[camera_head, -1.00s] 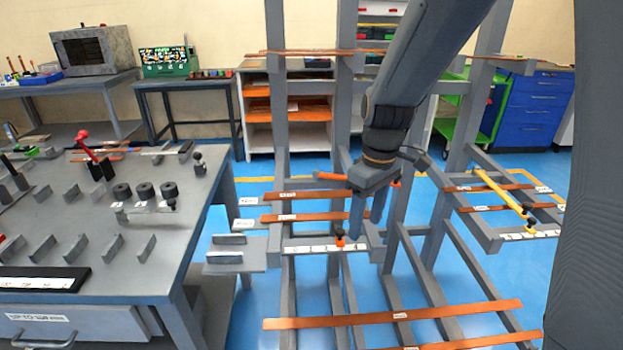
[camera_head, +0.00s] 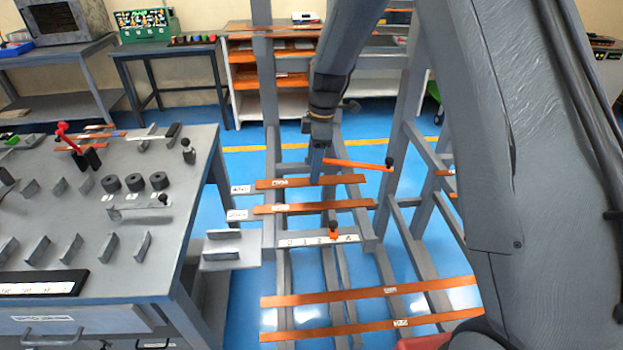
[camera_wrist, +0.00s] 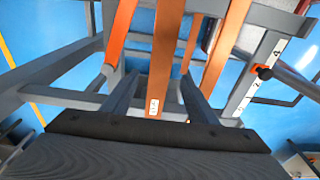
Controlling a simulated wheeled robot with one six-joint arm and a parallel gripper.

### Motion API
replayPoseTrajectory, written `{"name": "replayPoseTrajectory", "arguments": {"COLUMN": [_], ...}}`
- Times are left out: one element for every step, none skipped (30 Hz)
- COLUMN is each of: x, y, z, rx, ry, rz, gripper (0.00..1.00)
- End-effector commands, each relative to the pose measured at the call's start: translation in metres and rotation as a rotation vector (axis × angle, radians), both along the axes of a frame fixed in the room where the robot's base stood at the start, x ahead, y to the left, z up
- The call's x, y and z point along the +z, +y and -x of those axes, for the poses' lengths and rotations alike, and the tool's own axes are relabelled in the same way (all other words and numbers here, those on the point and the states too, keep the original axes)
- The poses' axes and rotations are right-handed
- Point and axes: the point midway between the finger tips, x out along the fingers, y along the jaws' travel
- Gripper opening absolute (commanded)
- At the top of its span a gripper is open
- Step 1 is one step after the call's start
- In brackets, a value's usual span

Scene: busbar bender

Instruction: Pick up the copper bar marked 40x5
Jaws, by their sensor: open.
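Two copper bars lie on the rack's middle level: the far bar (camera_head: 335,181) and the near bar (camera_head: 340,205). Each has a small label near its left end, too small to read, so I cannot tell which is 40x5. My gripper (camera_head: 316,178) points down at the far bar, with its fingers partly hiding that bar's middle. In the wrist view, the open fingers (camera_wrist: 158,92) stand on either side of a labelled copper bar (camera_wrist: 166,50). Nothing is gripped. Another copper bar (camera_wrist: 226,55) runs to its right.
An orange arm with a black knob (camera_head: 355,165) sits just behind the far bar. Grey rack posts (camera_head: 271,110) stand around my arm. Two longer copper bars (camera_head: 350,296) lie lower down. A workbench (camera_head: 100,260) with black rings stands at left.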

Motion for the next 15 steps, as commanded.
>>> {"name": "replayPoseTrajectory", "arguments": {"x": [-0.005, -0.008, -0.014, -0.018, -0.021, -0.025, -0.027, -0.028, -0.03, -0.031, -0.031, -0.032, -0.032, -0.032, -0.032], "y": [0.001, 0.001, 0.001, 0.002, 0.002, 0.002, 0.002, 0.002, 0.002, 0.002, 0.002, 0.002, 0.002, 0.002, 0.002], "z": [0.001, 0.001, 0.001, 0.001, 0.001, 0.0, 0.0, 0.0, 0.0, 0.0, -0.001, -0.001, -0.001, -0.001, -0.001], "rx": [-0.001, -0.001, -0.002, -0.002, -0.002, -0.003, -0.003, -0.004, -0.004, -0.004, -0.004, -0.004, -0.004, -0.004, -0.004], "ry": [0.004, 0.003, 0.003, 0.003, 0.003, 0.002, 0.002, 0.001, 0.0, 0.0, 0.0, 0.0, -0.001, -0.001, -0.001], "rz": [0.001, 0.001, 0.001, 0.0, 0.0, 0.0, 0.0, 0.0, 0.0, 0.0, 0.0, 0.0, 0.0, 0.0, 0.0], "gripper": [0.53, 0.53, 0.53, 0.53, 0.53, 0.53, 0.53, 0.53, 0.53, 0.53, 0.53, 0.53, 0.53, 0.53, 0.53]}}
